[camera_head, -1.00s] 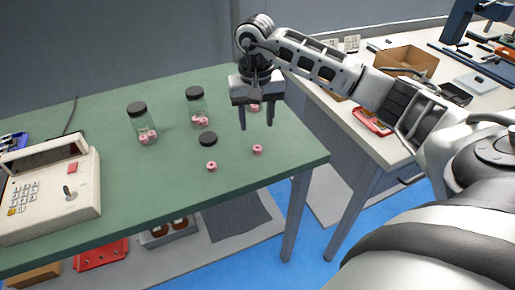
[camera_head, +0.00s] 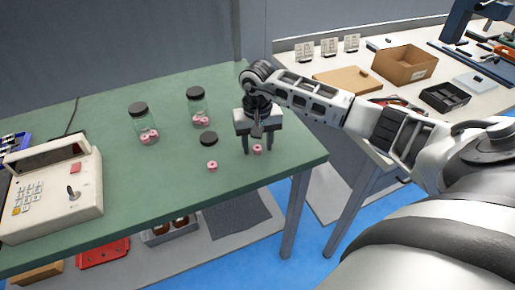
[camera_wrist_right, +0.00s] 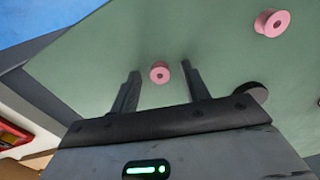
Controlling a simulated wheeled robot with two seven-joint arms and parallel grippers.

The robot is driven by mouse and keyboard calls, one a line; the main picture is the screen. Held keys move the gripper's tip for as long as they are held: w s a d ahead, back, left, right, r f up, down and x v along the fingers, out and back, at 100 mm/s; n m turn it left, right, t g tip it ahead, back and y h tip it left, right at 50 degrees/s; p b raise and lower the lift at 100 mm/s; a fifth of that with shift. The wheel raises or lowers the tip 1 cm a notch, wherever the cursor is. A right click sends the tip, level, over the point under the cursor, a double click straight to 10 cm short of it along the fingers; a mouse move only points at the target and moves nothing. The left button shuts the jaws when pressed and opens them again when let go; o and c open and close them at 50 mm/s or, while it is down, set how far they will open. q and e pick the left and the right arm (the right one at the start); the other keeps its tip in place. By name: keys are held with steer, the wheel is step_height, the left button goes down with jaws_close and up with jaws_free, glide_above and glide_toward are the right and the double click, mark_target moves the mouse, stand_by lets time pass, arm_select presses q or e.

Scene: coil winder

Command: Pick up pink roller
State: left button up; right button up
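A pink roller (camera_head: 257,149) lies on the green table near its right edge. My right gripper (camera_head: 257,150) is lowered over it, with its fingers apart on either side. In the right wrist view the same pink roller (camera_wrist_right: 159,72) shows between the tips of the open fingers, with a gap on each side. A second pink roller (camera_head: 212,166) lies to the left on the table; it also shows at the upper right of the right wrist view (camera_wrist_right: 272,22). My left gripper is not in view.
Two glass jars, the left one (camera_head: 144,125) and the right one (camera_head: 197,108), hold pink rollers. A black lid (camera_head: 208,139) lies near the gripper. A control box (camera_head: 55,190) stands at left. A side bench (camera_head: 350,70) holds a cardboard box (camera_head: 404,62).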

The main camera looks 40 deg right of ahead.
jaws_close()
steer(key=shift+r, duration=0.15)
steer(key=shift+r+b, duration=0.3)
steer(key=shift+r, duration=0.25)
steer(key=s+a+r+b, duration=0.2)
steer(key=s+a+r, duration=0.6)
steer(key=s+r, duration=0.3)
steer(key=shift+s+r, duration=0.2)
steer(key=shift+r, duration=0.15)
steer(key=shift+a, duration=0.1)
